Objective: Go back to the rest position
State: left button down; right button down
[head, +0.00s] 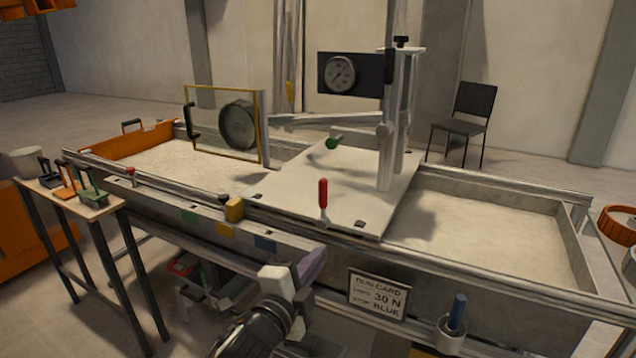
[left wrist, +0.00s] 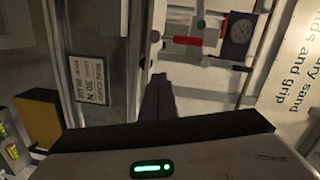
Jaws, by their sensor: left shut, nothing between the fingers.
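My left gripper (head: 314,264) is in front of the sandbed's near rail, low in the middle of the head view. Its purple fingers are together and empty. They also show in the left wrist view (left wrist: 157,98), pointing away from the camera. The fingers appear apart from the rail and the run card. My right gripper is not in view in either picture.
The sandbed (head: 520,286) spans the scene, with a white plate (head: 285,195), a red-handled lever (head: 323,196) and a gauge (head: 341,74). A run card (head: 377,294) and a cup (head: 450,335) are on its front. A small tool table (head: 95,210) stands left.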

pick_arm(q)
jog(key=s+a+f+n+g+y, duration=0.15)
jog(key=s+a+f+n, duration=0.3)
jog(key=s+f, duration=0.45)
jog(key=s+a+f+n+g+y, duration=0.15)
jog(key=s+a+f+n, duration=0.35)
jog(key=f, duration=0.7)
jog(key=s+a+f+n+g, duration=0.1)
jog(key=s+a+f+n, duration=0.1)
jog(key=s, duration=0.4)
jog(key=s+a+f+n+g+y, duration=0.1)
jog(key=s+a+f+n, duration=0.2)
jog(key=s, duration=0.4)
jog(key=s+a+f+n+g, duration=0.2)
jog(key=s+f+n, duration=0.1)
jog(key=s+f, duration=0.2)
jog(key=shift+s+a+y, duration=0.25)
jog(key=shift+s+y, duration=0.05)
jog(key=shift+s, duration=0.85)
jog(key=shift+f, duration=0.1)
